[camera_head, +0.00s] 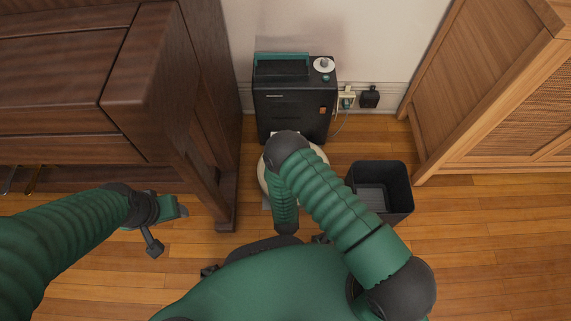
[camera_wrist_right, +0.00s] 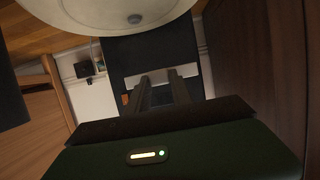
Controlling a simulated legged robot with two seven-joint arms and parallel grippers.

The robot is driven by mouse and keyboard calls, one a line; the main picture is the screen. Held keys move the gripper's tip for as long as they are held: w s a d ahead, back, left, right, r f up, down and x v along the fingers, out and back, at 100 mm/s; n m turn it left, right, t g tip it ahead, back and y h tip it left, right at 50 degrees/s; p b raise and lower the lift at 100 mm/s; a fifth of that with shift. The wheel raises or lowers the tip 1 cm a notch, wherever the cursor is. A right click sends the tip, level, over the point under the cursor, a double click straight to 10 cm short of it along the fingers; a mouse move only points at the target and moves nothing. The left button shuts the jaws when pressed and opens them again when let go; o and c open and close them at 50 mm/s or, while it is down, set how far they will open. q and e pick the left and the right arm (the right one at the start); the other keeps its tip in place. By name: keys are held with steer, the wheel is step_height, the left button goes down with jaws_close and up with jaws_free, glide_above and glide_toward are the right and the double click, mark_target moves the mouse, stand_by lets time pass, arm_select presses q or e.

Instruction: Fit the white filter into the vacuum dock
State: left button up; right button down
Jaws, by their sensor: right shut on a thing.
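The vacuum dock (camera_head: 290,105) is a black box with a green top part, standing against the wall. In the right wrist view its dark body (camera_wrist_right: 155,52) lies beyond my fingers. My right gripper (camera_wrist_right: 161,80) is shut there, with a pale flat strip at its fingertips, which looks like the white filter (camera_wrist_right: 188,71) seen edge-on. Whether it touches the dock cannot be told. The head view hides this gripper behind my bent right arm. My left gripper (camera_head: 166,226) hangs by the piano-like dark furniture; its jaw gap is unclear.
A round white robot vacuum (camera_head: 318,156) is on the floor before the dock, partly behind my arm. A dark open bin (camera_head: 398,185) stands to its right. Dark wooden furniture (camera_head: 150,70) borders the left, a light wooden cabinet (camera_head: 500,90) the right. Outlets and a cord (camera_head: 347,98) are beside the dock.

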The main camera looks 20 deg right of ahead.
steer(key=shift+w+d, duration=0.15)
steer(key=shift+w, duration=0.25)
steer(key=shift+w+d+f+b, duration=0.15)
steer(key=shift+w+d+b, duration=0.25)
steer(key=shift+w+d, duration=0.15)
steer(key=shift+w+b, duration=0.4)
steer(key=shift+w, duration=0.45)
steer(key=shift+w+d+b, duration=0.3)
steer(key=shift+w+b, duration=0.05)
steer(key=shift+w, duration=0.55)
steer(key=shift+w+r+p, duration=0.25)
steer(key=shift+p, duration=0.1)
steer(key=shift+w+d+b, duration=0.25)
steer(key=shift+w+b, duration=0.05)
steer(key=shift+w, duration=0.55)
steer(key=shift+w+d+b, duration=0.3)
steer(key=shift+w, duration=0.5)
steer(key=shift+w+d+b, duration=0.25)
steer(key=shift+w+b, duration=0.05)
steer(key=shift+w, duration=0.55)
steer(key=shift+w+d+f+b, duration=0.1)
steer(key=shift+w+d+b, duration=0.25)
steer(key=shift+w, duration=0.5)
steer(key=shift+w+d+r+b, duration=0.1)
steer(key=shift+w+b, duration=0.35)
steer(key=shift+w, duration=0.35)
steer(key=shift+w+d+f+b, duration=0.1)
steer(key=shift+w+d+b, duration=0.25)
steer(key=shift+w, duration=0.5)
